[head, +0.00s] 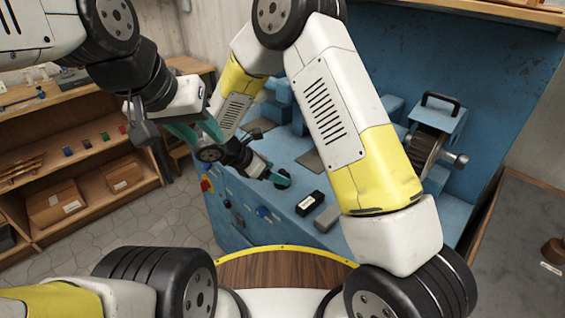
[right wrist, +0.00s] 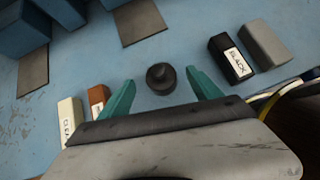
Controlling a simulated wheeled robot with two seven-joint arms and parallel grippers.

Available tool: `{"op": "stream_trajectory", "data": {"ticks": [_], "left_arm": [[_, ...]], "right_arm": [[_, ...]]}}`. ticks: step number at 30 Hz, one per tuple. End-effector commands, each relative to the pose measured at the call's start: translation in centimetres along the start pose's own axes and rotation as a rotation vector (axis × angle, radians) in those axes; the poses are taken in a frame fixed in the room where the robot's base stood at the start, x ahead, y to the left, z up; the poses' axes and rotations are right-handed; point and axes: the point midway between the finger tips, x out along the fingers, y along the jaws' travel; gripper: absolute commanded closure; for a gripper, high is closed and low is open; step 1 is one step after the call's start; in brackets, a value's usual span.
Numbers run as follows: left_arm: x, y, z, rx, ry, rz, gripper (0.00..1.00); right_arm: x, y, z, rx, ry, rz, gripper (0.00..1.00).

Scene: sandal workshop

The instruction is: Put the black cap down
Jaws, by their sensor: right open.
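The black cap (right wrist: 161,78) is a small round piece with a knob on top. In the right wrist view it rests on the blue bench top (right wrist: 100,62). My right gripper (right wrist: 158,79) is open, with one teal finger on each side of the cap and a visible gap to both. In the head view my right gripper (head: 268,176) is low over the bench; I cannot make out the cap there. My left gripper (head: 198,134) hangs at upper left in the head view, its teal fingers apart and nothing seen between them.
A black block labelled BLACK (right wrist: 230,58) and a grey block (right wrist: 264,45) lie right of the cap. A white labelled block (right wrist: 69,121) and a brown block (right wrist: 98,99) lie left. A machine wheel (head: 422,149) is at right. Wooden shelves (head: 90,150) stand at left.

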Motion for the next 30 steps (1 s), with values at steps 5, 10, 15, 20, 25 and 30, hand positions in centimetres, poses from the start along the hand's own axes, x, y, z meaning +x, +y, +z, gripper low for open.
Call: {"op": "stream_trajectory", "data": {"ticks": [5,10,15,20,25,30], "left_arm": [[0.0,0.0,0.0,0.0,0.0,0.0,0.64],[0.0,0.0,0.0,0.0,0.0,0.0,0.64],[0.0,0.0,0.0,0.0,0.0,0.0,0.64],[0.0,0.0,0.0,0.0,0.0,0.0,0.64],[0.0,0.0,0.0,0.0,0.0,0.0,0.64],[0.0,0.0,0.0,0.0,0.0,0.0,0.64]], "right_arm": [[2.9,-0.1,-0.6,0.0,0.001,-0.004,0.26],[4.2,0.0,-0.5,0.002,0.001,-0.002,0.26],[4.3,0.0,-0.5,0.002,0.001,-0.001,0.26],[4.2,0.0,-0.5,0.002,0.001,-0.001,0.48],[4.2,0.0,-0.5,0.002,0.001,-0.001,0.81],[4.2,0.0,-0.5,0.002,0.001,-0.001,0.97]]}}
